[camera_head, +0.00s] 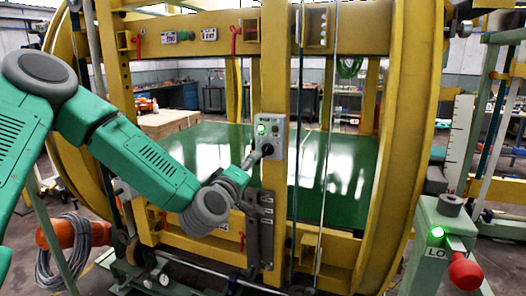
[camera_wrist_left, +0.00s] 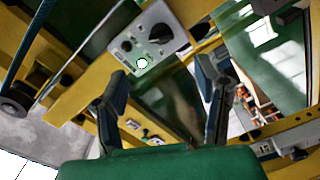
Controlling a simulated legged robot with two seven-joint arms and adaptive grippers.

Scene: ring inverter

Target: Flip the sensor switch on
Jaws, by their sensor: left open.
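A grey control box (camera_head: 272,135) is fixed to the yellow upright post, with a lit green lamp (camera_head: 261,129) and a dark knob (camera_head: 267,149). In the left wrist view, the box (camera_wrist_left: 178,18) carries a black rotary knob (camera_wrist_left: 160,33) and a bright round lamp (camera_wrist_left: 142,63). My left gripper (camera_head: 252,160) reaches in from the left, just at the box's lower left. Its two dark fingers (camera_wrist_left: 160,80) stand wide apart with nothing between them; the knob lies beyond the fingertips, apart from them. My right gripper is in neither view.
A large yellow ring frame (camera_head: 408,120) surrounds the box, with a green panel (camera_head: 215,145) behind it. A metal bracket (camera_head: 266,215) hangs below the box. A vertical rod (camera_head: 325,150) stands to the right. A green pedestal (camera_head: 432,245) with a red knob is at lower right.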

